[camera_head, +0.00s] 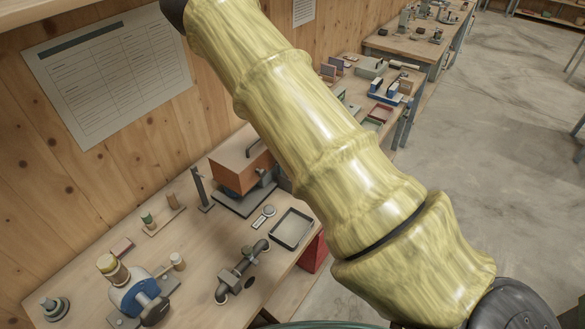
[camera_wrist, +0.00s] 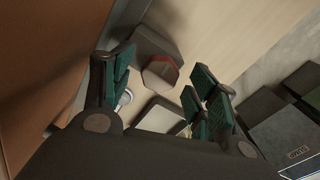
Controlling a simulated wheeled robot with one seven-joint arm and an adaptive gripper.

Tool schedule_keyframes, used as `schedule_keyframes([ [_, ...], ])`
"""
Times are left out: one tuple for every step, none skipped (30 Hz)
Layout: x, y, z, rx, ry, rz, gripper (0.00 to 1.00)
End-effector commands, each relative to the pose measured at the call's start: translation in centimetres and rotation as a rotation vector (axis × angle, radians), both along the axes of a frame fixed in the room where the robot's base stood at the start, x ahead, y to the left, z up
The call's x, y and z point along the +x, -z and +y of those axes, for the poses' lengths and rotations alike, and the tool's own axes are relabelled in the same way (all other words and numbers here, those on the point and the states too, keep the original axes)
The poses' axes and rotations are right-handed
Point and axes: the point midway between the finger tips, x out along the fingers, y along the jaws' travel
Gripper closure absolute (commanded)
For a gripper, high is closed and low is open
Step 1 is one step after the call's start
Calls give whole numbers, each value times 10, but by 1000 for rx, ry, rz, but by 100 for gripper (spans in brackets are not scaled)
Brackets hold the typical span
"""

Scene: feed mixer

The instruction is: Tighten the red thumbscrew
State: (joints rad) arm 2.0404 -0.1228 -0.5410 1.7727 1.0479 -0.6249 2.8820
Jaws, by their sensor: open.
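In the wrist view, a many-sided knob-like piece with a red rim and a greyish face (camera_wrist: 160,72) shows beyond my fingers; it looks like the red thumbscrew, but the dim picture leaves this unsure. It sits against a dark grey block (camera_wrist: 154,44). My gripper (camera_wrist: 160,76) is open, with one green-padded finger on each side of this piece in the picture. I see no contact, and the depth between them is unclear. In the head view, my arm covers the middle, and neither my fingertips nor a clear red thumbscrew shows.
The bench holds an orange-brown box on a dark base (camera_head: 240,165), a shallow tray (camera_head: 291,229), a dark pipe fitting (camera_head: 240,270) and a blue device (camera_head: 138,298). Dark boxes (camera_wrist: 290,130) stand at right in the wrist view. Open floor (camera_head: 480,130) lies right of the benches.

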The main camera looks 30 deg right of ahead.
Motion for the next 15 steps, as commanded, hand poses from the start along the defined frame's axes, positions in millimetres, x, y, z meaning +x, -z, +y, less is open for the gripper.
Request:
schedule_keyframes([
  [1,-6,0,0,0,-1,41],
  [1,-9,0,0,0,-1,41],
  [0,-14,0,0,0,-1,41],
  [0,-19,0,-2,0,-1,41],
  [1,-24,-1,-2,1,-3,41],
  [1,-32,0,-2,0,-4,41],
  [1,-37,0,-2,-1,-4,41],
  [1,-42,0,-2,-1,-3,41],
  [1,-50,0,-2,-2,-3,41],
  [1,-56,0,-2,-1,-4,41],
  [1,-61,0,-1,0,-3,41],
  [1,-68,-1,-1,1,-2,41],
  [1,-74,-1,-1,1,-2,41],
  [1,-79,-1,-2,0,-3,41],
  [1,-85,-1,-2,0,-3,41],
])
